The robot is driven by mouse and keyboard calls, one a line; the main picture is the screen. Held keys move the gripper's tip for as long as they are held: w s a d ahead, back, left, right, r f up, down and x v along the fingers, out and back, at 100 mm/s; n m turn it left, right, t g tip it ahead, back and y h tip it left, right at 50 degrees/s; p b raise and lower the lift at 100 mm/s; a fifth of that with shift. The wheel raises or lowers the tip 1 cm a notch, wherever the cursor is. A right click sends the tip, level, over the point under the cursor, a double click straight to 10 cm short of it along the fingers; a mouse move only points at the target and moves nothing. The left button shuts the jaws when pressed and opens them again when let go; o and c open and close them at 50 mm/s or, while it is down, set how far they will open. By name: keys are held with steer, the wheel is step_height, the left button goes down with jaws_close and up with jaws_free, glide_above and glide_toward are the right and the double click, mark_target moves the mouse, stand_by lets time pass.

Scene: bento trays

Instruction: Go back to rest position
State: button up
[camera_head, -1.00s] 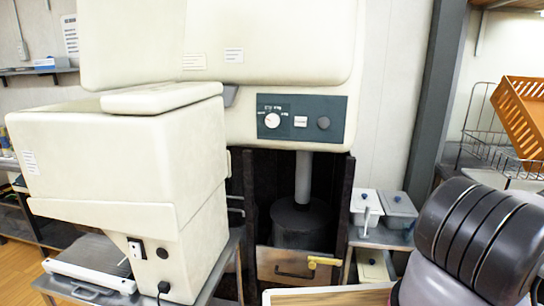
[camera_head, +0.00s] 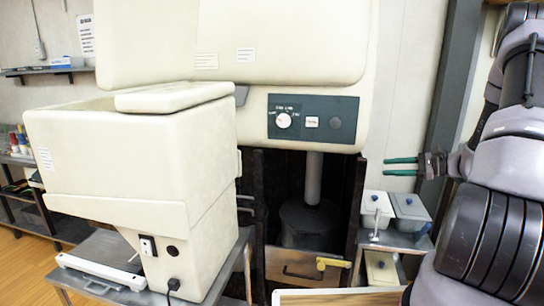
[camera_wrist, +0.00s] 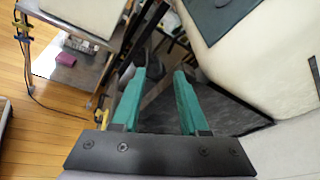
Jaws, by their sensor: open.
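My gripper (camera_head: 403,166) has two green fingers that point left in the head view, in front of the wall to the right of the large cream machine (camera_head: 300,40). The fingers are apart with nothing between them. In the wrist view my gripper (camera_wrist: 158,95) also shows open and empty, with the machine's cream body on the right and a dark recess beyond the fingertips. My dark and grey arm fills the right edge of the head view.
A smaller cream machine (camera_head: 135,155) stands on a metal stand at left. Two lidded metal containers (camera_head: 409,209) sit on a small steel table below my gripper. A pale board edge (camera_head: 340,297) shows at the bottom. Wooden floor (camera_wrist: 35,125) is open at left in the wrist view.

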steer(key=s+a+r+n+g+h, duration=0.5)
steer(key=s+a+r+n, duration=0.3)
steer(key=s+a+r, duration=0.45)
steer(key=s+a+r+n+t+h, duration=0.2)
steer(key=s+r+n+t+h, duration=0.3)
steer(key=s+r, duration=0.8)
steer(key=shift+s+a+h, duration=0.3)
steer(key=shift+s+h, duration=0.25)
steer(key=shift+h, duration=0.25)
